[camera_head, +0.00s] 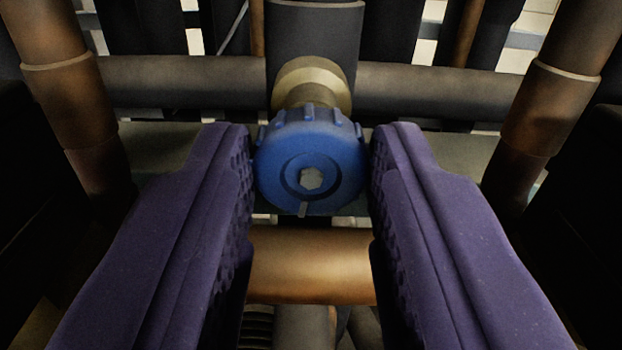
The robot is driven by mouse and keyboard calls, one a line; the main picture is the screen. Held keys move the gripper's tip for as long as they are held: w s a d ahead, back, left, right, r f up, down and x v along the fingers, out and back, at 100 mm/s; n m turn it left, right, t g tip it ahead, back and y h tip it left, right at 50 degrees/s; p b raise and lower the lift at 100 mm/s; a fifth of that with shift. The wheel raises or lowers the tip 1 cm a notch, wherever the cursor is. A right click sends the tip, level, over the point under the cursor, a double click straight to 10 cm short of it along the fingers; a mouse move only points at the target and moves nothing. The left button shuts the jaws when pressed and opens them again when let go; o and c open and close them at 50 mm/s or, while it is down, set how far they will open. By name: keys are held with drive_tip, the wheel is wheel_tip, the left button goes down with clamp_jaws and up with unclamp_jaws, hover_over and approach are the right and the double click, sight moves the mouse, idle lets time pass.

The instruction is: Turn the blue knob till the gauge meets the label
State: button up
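The blue knob (280,188) is a round, ribbed handwheel with a metal hex nut at its centre and a small pale mark at its lower rim. It sits on a brass stem (312,82) that comes out of a dark pipe fitting. My gripper (311,155) has two purple padded fingers, one on each side of the knob. The fingertips are level with the knob and very close to its sides; I cannot tell whether they touch it. No gauge and no label show in this view.
A dark horizontal pipe (190,82) runs behind the knob. Copper pipes stand at the left (75,90) and right (553,95). Another copper pipe (310,265) crosses below the knob, between the fingers. Dark structure fills both sides, leaving little free room.

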drive_tip(key=c, duration=0.3)
drive_tip(key=shift+n+b, duration=0.3)
drive_tip(key=shift+b, duration=0.1)
drive_tip(key=n+b, duration=0.3)
drive_tip(key=shift+a+f+n, duration=0.1)
drive_tip(key=shift+f+n, duration=0.1)
drive_tip(key=shift+n, duration=0.1)
drive_tip(key=n+b, duration=0.4)
drive_tip(key=shift+r+n, duration=0.1)
drive_tip(key=shift+n, duration=0.6)
drive_tip(key=o, duration=1)
drive_tip(key=shift+r, duration=0.1)
